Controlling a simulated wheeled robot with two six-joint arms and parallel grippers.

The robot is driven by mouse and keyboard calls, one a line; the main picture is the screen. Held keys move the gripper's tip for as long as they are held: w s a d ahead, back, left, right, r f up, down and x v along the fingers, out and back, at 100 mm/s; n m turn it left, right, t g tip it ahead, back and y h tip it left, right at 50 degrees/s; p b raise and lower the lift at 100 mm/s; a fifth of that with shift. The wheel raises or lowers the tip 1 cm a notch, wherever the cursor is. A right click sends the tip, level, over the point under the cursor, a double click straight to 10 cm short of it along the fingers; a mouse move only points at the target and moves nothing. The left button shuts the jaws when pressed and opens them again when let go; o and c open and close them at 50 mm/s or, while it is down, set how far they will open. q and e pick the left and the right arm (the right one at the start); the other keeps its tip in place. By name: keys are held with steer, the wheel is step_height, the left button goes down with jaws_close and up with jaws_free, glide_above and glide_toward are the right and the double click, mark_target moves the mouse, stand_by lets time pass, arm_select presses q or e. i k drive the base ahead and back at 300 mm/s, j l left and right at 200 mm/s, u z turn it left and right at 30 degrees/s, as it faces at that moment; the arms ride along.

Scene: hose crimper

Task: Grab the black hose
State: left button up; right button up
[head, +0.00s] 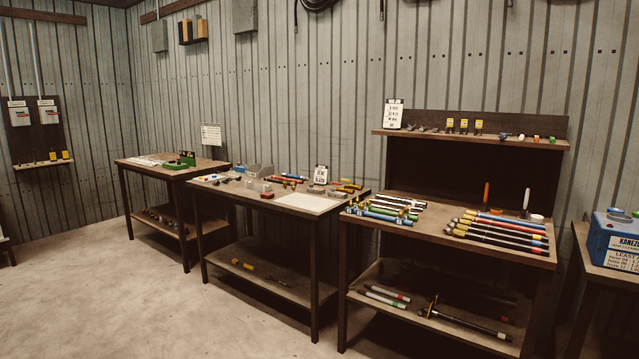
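Several dark, hose-like lengths (492,238) lie side by side on the top of the right-hand workbench (420,232), with coloured bands near their ends. At least some of them look black, but they are small here and I cannot tell which one is the black hose. A dark coiled hose (318,4) hangs high on the wall, cut off by the top edge. Neither of my grippers is in view.
Blue and white tubes (384,215) lie left of the dark lengths. A middle bench (335,204) and a left bench (180,172) hold small parts. A blue machine (612,240) stands at the right edge. The concrete floor (130,290) in front is clear.

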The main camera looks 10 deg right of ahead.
mark_target(279, 182)
steer(key=z, duration=0.3)
steer(key=i, duration=1.85)
steer(key=i+u, duration=0.1)
steer(key=i, duration=0.85)
steer(key=i+l, duration=0.15)
steer(key=i, duration=0.75)
steer(key=i+u, duration=0.1)
steer(key=i, duration=0.85)
